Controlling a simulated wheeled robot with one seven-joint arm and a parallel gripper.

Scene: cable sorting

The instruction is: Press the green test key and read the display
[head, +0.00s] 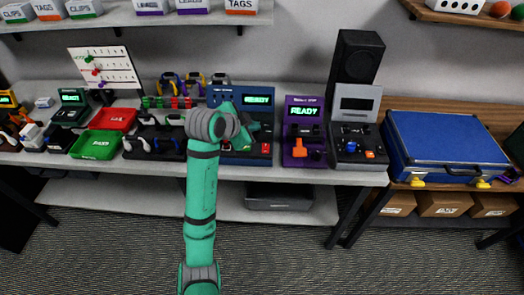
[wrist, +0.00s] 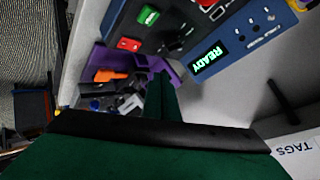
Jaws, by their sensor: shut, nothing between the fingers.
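The blue tester (head: 217,101) stands on the bench behind my arm, and its lit display (head: 258,99) reads READY. In the head view my arm hides part of that panel, and I cannot make out the green key. My gripper (wrist: 163,80) is shut and empty. It appears apart from the green key, with its tips below the panel in the wrist picture.
A purple station (head: 303,112) with a lit display stands right of the tester, then a grey station (head: 357,104) with a dark display. A blue case (head: 445,138) lies farther right. Red (head: 112,119) and green (head: 97,145) trays are left. A shelf (head: 150,18) overhangs the bench.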

